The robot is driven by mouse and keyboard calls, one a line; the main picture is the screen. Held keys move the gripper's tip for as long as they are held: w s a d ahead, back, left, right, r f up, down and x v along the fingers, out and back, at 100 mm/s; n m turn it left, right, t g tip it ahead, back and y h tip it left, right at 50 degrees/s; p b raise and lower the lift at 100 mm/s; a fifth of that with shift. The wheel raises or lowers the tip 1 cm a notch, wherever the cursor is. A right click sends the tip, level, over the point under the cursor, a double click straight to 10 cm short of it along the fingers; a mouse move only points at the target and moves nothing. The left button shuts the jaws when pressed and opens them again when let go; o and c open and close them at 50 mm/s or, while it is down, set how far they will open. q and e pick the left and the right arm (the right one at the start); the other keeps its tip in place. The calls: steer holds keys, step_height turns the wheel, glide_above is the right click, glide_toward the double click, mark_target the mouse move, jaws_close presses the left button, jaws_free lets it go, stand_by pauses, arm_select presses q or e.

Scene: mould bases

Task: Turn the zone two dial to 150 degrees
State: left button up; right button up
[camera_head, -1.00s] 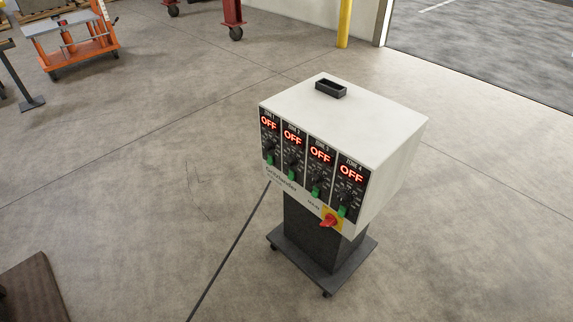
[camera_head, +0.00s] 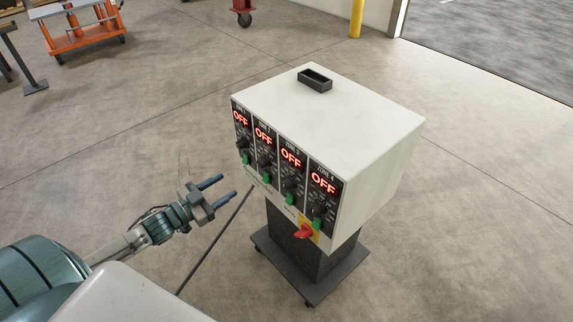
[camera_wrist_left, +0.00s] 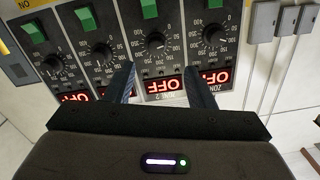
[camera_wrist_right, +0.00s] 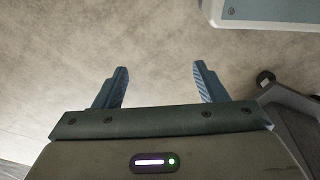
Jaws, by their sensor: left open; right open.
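The white controller box (camera_head: 340,110) has several black zone panels, each with a red OFF display, a dial and a green switch. The zone two dial (camera_head: 265,162) sits on the second panel from the left. In the left wrist view, upside down, the zone two dial (camera_wrist_left: 156,40) appears beyond and between the fingertips. My left gripper (camera_head: 228,186) is open and empty, in front of the panel's left side, apart from the dial. My right gripper (camera_wrist_right: 160,67) is open and empty over bare floor; the head view does not show it.
The zone one dial (camera_wrist_left: 213,34) and zone three dial (camera_wrist_left: 103,52) flank the zone two dial closely. A red knob on a yellow plate (camera_head: 306,232) sits low on the box. The box stands on a wheeled base (camera_head: 310,285). Floor around it is clear.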

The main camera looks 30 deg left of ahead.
step_height(320, 180, up, 5)
steer(key=w+b, duration=0.2)
arm_select(q)
glide_toward(259, 166)
steer(key=shift+w, duration=1.35)
steer(key=shift+h, duration=0.3)
steer(key=p+x, duration=0.1)
steer(key=x, duration=0.1)
steer(key=p+x, duration=0.1)
steer(key=x, duration=0.1)
steer(key=shift+d+r+p, duration=0.15)
steer(key=shift+d+p, duration=0.15)
steer(key=shift+d, duration=0.15)
steer(key=shift+w+d, duration=0.25)
steer(key=shift+w, duration=0.4)
arm_select(e)
steer(key=s+f, duration=0.3)
steer(key=f, duration=0.4)
steer(key=shift+d, duration=0.2)
steer(key=shift+s+r, duration=0.1)
arm_select(q)
steer(key=c, duration=1)
